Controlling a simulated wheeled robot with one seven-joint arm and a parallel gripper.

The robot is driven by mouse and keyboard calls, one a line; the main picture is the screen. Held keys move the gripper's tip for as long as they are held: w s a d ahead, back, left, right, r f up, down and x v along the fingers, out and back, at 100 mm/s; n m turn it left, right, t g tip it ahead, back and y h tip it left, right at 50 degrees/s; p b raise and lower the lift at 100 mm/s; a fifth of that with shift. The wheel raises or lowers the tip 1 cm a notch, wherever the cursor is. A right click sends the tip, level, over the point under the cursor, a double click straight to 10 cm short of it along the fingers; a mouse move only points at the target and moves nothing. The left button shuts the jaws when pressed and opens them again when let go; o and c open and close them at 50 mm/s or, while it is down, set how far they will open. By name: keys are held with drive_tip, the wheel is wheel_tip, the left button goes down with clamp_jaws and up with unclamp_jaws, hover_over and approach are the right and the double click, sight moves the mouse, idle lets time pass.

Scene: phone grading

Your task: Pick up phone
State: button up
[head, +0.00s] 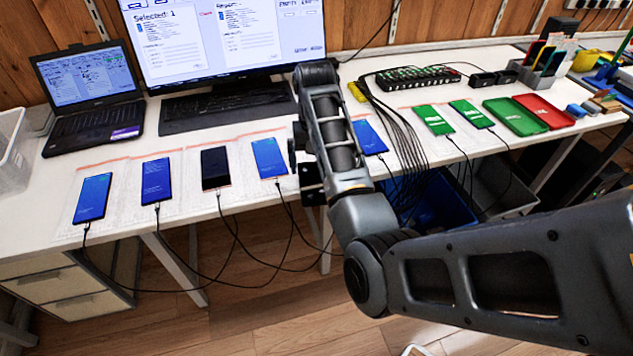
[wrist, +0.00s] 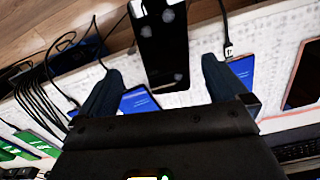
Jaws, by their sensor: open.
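My gripper (wrist: 161,67) is open in the wrist view, one finger on each side of a dark phone (wrist: 160,45) with pale reflections. Gaps show between this phone and both fingers. A blue-screened phone (wrist: 243,72) lies beyond the right finger, also seen in the head view (head: 269,157). Another blue-screened phone (wrist: 140,100) is partly hidden by the left finger; it shows right of my arm (head: 369,137).
A black-screened phone (head: 215,168) and two blue ones (head: 156,180) (head: 92,198) lie to the left, with cables hanging off the table's front edge. Green phones (head: 433,119) lie right. A keyboard (head: 228,108), laptop (head: 93,95) and charging hub (head: 418,77) stand behind.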

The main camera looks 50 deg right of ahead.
sight(313, 181)
drive_tip(key=f, duration=0.5)
drive_tip(key=shift+w+a, duration=0.1)
drive_tip(key=shift+w, duration=0.25)
drive_tip(key=shift+r, duration=0.1)
drive_tip(key=c, duration=1.3)
